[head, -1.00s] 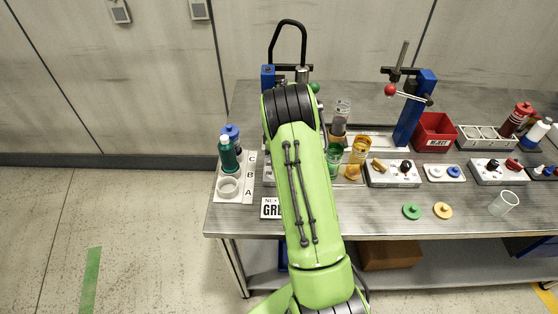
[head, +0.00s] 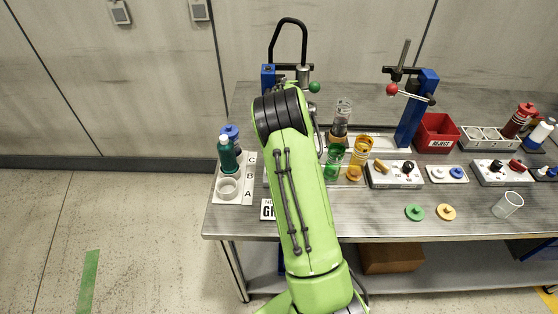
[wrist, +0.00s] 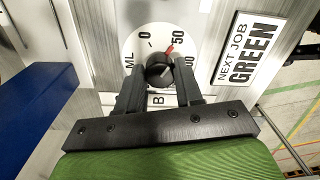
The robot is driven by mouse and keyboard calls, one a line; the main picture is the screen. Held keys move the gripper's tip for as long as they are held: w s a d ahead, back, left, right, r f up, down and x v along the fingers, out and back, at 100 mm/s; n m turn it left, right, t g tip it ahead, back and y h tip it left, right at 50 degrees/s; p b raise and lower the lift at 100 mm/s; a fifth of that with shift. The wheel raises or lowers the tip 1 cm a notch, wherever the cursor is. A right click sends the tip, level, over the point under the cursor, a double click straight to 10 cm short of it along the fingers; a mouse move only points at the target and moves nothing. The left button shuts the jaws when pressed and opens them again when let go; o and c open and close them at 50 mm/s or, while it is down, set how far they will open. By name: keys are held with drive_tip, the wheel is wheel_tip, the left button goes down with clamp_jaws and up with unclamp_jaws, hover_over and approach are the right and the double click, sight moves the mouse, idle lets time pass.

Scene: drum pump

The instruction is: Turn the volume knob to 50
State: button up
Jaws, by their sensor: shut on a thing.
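In the wrist view the volume knob (wrist: 158,70) is dark and round, at the centre of a white dial (wrist: 134,48) marked 0, 50, 100 and ML. A red pointer mark (wrist: 170,50) beside the knob points roughly toward the 50; the fingers and the slant of the view keep its exact alignment unclear. My gripper (wrist: 160,80) is shut on the knob, one dark finger on each side. In the head view my green arm hides the knob, the dial and my gripper.
A "NEXT JOB GREEN" sign (wrist: 248,48) lies right of the dial. A blue block (wrist: 38,105) stands at the left of the wrist view. In the head view, green (head: 333,162) and amber (head: 360,150) containers stand right of my arm. A teal bottle (head: 227,155) stands left.

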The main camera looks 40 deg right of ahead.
idle(0.4)
drive_tip(key=o, duration=1)
drive_tip(key=shift+o, duration=0.2)
drive_tip(key=shift+r, duration=0.1)
wheel_tip(320, 180, up, 16)
drive_tip(key=p, duration=0.3)
drive_tip(key=shift+w, duration=0.2)
drive_tip(key=shift+d+f, duration=0.1)
drive_tip(key=shift+f, duration=0.1)
